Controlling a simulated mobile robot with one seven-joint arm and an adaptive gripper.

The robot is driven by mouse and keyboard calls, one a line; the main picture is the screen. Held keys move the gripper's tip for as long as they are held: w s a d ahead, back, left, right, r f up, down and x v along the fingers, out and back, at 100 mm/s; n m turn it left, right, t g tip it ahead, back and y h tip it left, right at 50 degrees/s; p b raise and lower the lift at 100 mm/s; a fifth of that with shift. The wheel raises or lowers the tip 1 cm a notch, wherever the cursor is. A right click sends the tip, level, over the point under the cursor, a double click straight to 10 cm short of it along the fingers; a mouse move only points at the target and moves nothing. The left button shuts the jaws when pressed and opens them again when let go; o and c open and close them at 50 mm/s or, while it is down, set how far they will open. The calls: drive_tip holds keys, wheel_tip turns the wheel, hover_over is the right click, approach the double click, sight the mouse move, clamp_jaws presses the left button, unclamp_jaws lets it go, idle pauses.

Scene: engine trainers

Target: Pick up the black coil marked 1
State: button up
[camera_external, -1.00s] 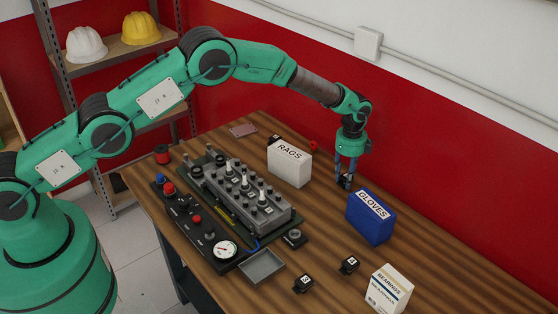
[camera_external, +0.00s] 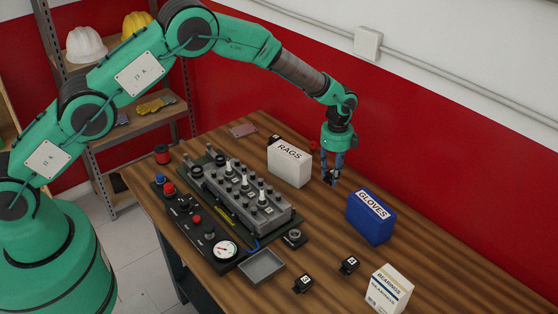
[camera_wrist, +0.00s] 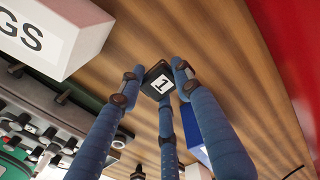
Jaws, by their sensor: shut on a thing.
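The black coil marked 1 (camera_wrist: 160,82) is a small black block with a white label. In the wrist view it sits between the blue fingers of my gripper (camera_wrist: 158,80), which are closed around it. In the external view my gripper (camera_external: 330,180) points down over the table's far side, between the rags box and the gloves box. The coil is mostly hidden by the fingers there, and I cannot tell its exact height above the wood.
The white rags box (camera_external: 290,164) stands left of my gripper, the blue gloves box (camera_external: 369,218) to the right. The engine trainer (camera_external: 240,197), a grey tray (camera_external: 262,267), two black coils (camera_external: 303,284) and a bearings box (camera_external: 388,290) are nearer the front.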

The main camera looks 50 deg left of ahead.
drive_tip(key=s+a+r, duration=0.1)
drive_tip(key=s+a, duration=0.1)
drive_tip(key=s, duration=0.7)
drive_tip(key=shift+s, duration=0.35)
drive_tip(key=shift+a, duration=0.1)
idle(0.3)
